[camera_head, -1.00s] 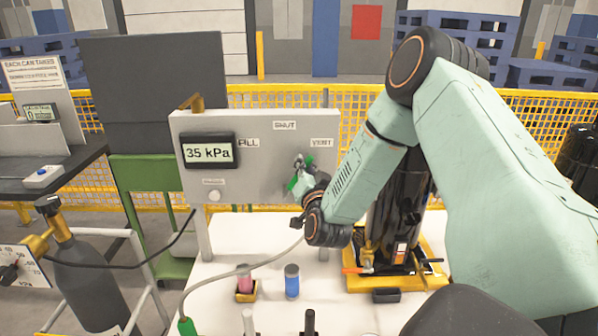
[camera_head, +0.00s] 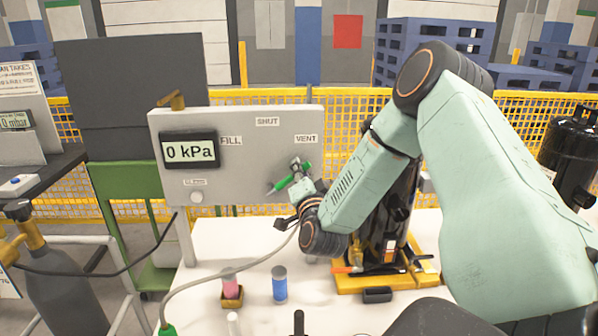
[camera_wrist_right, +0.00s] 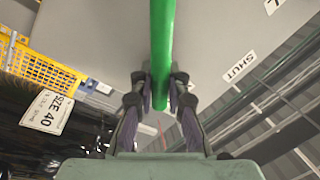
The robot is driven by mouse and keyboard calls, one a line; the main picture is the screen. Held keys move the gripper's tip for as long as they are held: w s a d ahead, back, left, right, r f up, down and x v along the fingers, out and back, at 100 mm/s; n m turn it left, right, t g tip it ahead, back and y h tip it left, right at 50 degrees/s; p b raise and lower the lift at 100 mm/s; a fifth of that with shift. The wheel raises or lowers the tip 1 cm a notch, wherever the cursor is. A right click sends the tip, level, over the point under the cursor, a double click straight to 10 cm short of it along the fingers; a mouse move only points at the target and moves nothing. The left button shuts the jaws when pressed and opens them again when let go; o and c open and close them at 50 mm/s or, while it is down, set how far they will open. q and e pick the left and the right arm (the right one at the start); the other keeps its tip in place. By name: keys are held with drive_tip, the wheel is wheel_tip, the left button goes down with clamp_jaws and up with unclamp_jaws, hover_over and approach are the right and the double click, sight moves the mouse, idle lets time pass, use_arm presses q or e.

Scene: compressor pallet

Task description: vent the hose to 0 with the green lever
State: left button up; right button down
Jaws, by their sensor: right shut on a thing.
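The grey panel (camera_head: 235,190) carries a display (camera_head: 189,149) that reads 0 kPa. The labels FILL (camera_head: 231,141), SHUT (camera_head: 267,121) and VENT (camera_head: 306,139) surround the valve area. The green lever (camera_head: 279,184) lies slanted below VENT, one end down to the left and one up to the right. My right gripper (camera_head: 299,184) is at the lever, partly hiding it. In the right wrist view, the lever (camera_wrist_right: 162,35) runs between the fingers of my right gripper (camera_wrist_right: 160,82), which is shut on it. The hose (camera_head: 222,278) curves across the white table. My left gripper is out of view.
A pink-topped item (camera_head: 231,285) and a blue cylinder (camera_head: 280,284) stand on the white table (camera_head: 225,237). A black compressor on a yellow base (camera_head: 350,284) stands behind my right arm. A grey gas cylinder (camera_head: 62,298) is at the lower left.

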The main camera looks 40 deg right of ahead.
drive_tip(key=c, duration=1.4)
unclamp_jaws()
drive_tip(key=shift+s+r, duration=0.1)
drive_tip(key=shift+s, duration=0.1)
drive_tip(key=shift+o, duration=0.4)
drive_tip(key=shift+w, duration=0.1)
drive_tip(key=v, duration=1.2)
